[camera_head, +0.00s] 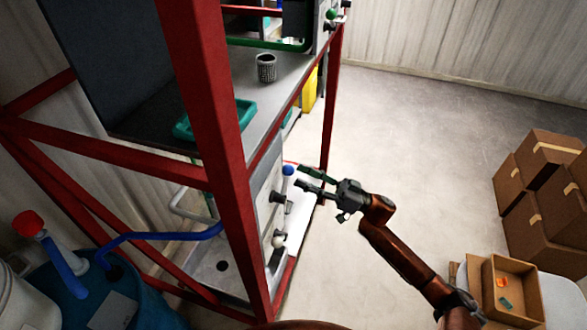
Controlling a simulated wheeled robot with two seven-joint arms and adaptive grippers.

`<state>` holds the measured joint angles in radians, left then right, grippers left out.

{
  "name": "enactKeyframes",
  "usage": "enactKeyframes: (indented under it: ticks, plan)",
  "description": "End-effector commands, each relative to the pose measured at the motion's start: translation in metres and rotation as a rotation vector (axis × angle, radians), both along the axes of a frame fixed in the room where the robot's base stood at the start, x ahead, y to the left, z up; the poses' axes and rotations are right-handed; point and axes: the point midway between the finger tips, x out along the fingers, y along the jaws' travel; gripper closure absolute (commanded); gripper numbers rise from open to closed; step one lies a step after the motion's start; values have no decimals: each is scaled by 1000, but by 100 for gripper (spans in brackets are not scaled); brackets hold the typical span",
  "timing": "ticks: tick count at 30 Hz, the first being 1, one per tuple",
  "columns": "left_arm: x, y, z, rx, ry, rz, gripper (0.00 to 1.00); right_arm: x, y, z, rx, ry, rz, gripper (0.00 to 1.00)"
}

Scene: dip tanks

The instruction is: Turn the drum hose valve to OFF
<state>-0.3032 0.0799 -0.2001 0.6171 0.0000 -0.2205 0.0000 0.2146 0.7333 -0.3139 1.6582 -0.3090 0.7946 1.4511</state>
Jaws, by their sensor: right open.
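A blue drum (65,295) stands at the lower left, with a blue hose (160,237) running from it to the right and behind the red post. A panel on the frame's side carries a blue knob (288,170), a dark valve fitting (278,198) and a pale round knob (279,241). Which of these is the drum hose valve, and its setting, I cannot tell. My right gripper (300,176) is open, its fingertips pointing left close to the blue knob. Whether they touch it is unclear. My left gripper is not in view.
A red post (212,150) stands in front of the bench and hides part of the panel. A teal tray (245,112) and a mesh cup (266,68) are on the bench. Cardboard boxes (540,225) stand at the right. The middle floor is clear.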

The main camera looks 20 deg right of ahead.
Motion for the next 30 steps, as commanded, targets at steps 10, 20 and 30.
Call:
enactKeyframes:
  ticks: [10, 20, 30]
  plan:
    - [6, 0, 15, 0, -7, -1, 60, 16, 30, 14, 0, 0, -3, 56]
    - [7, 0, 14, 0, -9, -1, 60, 17, 31, 14, 0, 0, -3, 60]
    - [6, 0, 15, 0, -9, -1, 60, 17, 31, 14, 0, 1, -4, 83]
